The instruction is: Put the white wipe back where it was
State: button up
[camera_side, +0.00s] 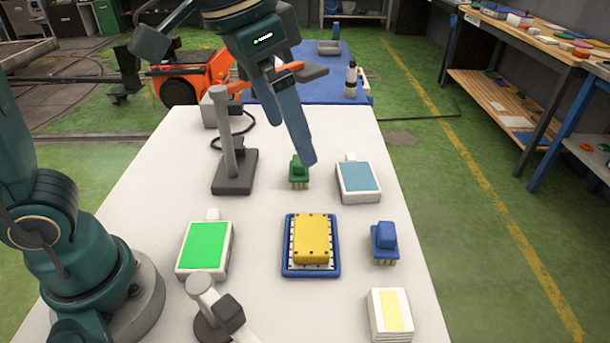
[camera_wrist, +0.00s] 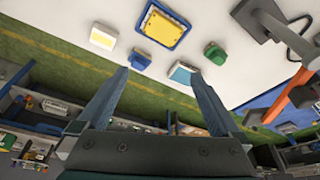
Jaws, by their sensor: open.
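No plain white wipe stands out clearly. A white block with a pale yellow stripe (camera_side: 390,315) sits at the near right of the white table; it also shows in the wrist view (camera_wrist: 103,36). A white block with a blue top (camera_side: 358,182) and one with a green top (camera_side: 205,247) lie farther back and to the left. My gripper (camera_side: 308,158) is open and points down over the table's far part, near the green brush-like piece (camera_side: 299,174) and the blue-topped block.
A blue tray (camera_side: 287,268) holding a yellow block (camera_side: 311,238) lies mid-table. A blue brush-like piece (camera_side: 384,243) sits to its right. A dark-based post (camera_side: 232,172) stands at the back left, and a grey stand (camera_side: 217,310) at the near edge.

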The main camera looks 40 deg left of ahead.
jog(key=s+a+f+n+t+y, duration=0.1)
jog(key=s+a+f+n+t, duration=0.1)
jog(key=s+a+f, duration=0.4)
jog(key=s+a+n, duration=0.1)
jog(key=s, duration=0.2)
jog(key=shift+a+f+n, duration=0.25)
jog(key=shift+n, duration=0.05)
